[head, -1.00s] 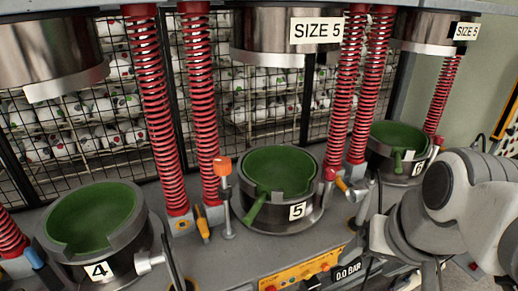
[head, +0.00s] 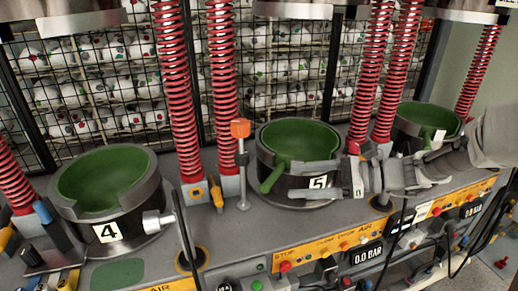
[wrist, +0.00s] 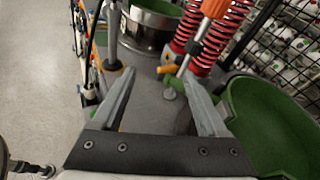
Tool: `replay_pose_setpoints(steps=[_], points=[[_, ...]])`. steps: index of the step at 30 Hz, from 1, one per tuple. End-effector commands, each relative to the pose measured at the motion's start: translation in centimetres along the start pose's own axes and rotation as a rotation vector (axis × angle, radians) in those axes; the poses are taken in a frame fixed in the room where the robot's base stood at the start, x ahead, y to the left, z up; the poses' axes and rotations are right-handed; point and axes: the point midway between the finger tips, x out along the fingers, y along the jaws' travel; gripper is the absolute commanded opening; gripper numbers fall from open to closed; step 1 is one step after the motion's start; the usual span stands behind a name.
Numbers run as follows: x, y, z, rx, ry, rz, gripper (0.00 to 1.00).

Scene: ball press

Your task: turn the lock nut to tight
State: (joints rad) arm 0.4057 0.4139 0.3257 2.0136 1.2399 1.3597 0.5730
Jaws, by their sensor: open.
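No part can be told for certain as the lock nut. A silver fitting (head: 157,222) sticks out from the right side of mould 4 (head: 140,228). An orange-headed post (head: 241,165) stands left of mould 5 (head: 268,148); the orange head also shows at the top of the wrist view (wrist: 215,8). My gripper (head: 291,181) is open and empty, reaching in from the right across the front of mould 5, its fingers toward the left. In the wrist view its fingertips (wrist: 159,75) are apart, with grey bench between them.
The green bowl of mould 5 (wrist: 270,125) lies close to the right finger. Red springs (head: 222,100) rise behind. A yellow lever (head: 215,194) stands left of the orange-headed post. A black hose (head: 185,240) runs by mould 4. Control boxes (head: 335,245) line the bench front.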

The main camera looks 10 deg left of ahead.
Motion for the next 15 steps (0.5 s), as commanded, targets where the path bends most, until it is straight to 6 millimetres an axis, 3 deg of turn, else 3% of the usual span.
replay_pose_setpoints(steps=[1, 6, 11, 15], points=[[-0.1, -1.2, -1.1, 0.056, -0.06, -0.036, 0.76], [-0.8, -3.9, -2.0, 0.171, -0.197, -0.115, 0.76], [-0.8, -4.8, -2.2, 0.205, -0.241, -0.139, 0.76], [0.6, -5.0, -1.8, 0.205, -0.24, -0.137, 0.76]])
